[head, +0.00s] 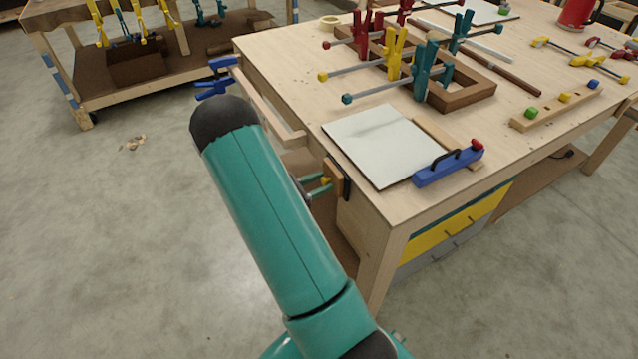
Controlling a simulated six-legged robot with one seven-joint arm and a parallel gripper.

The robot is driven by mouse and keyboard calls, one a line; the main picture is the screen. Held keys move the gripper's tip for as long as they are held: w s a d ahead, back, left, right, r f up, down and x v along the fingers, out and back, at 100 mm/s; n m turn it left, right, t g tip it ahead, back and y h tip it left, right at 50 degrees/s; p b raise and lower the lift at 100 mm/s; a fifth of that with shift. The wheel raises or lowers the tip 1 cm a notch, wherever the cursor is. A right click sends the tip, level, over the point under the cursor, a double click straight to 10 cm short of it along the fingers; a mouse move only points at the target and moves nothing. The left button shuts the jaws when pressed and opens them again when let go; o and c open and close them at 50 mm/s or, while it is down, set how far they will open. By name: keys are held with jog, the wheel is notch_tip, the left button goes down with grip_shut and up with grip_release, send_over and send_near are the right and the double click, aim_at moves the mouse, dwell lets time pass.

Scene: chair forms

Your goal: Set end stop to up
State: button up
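A small wooden block on a dark plate (336,177) is fixed to the left side of the workbench near its front corner. A small yellow piece (325,181) sticks out from it; it looks like the end stop, but its up or down position is too small to tell. Two slim teal prongs, which look like the fingers of my gripper (321,185), come out from behind my arm and reach the yellow piece. I cannot tell whether they touch or grip it.
The workbench (290,60) holds a white board (383,144), a blue tool with a red knob (448,166), a wooden frame (462,97) and several clamps. A blue clamp (215,77) juts from its left edge. Clear concrete floor (90,220) lies left.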

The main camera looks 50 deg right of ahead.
aim_at(331, 169)
grip_shut()
jog(key=shift+r, duration=2.05)
jog(key=shift+o, duration=1)
grip_release()
jog(key=shift+o, duration=0.4)
jog(key=shift+a, duration=0.1)
jog(key=v, duration=1.3)
jog(key=shift+a, duration=0.3)
jog(key=shift+w, duration=0.15)
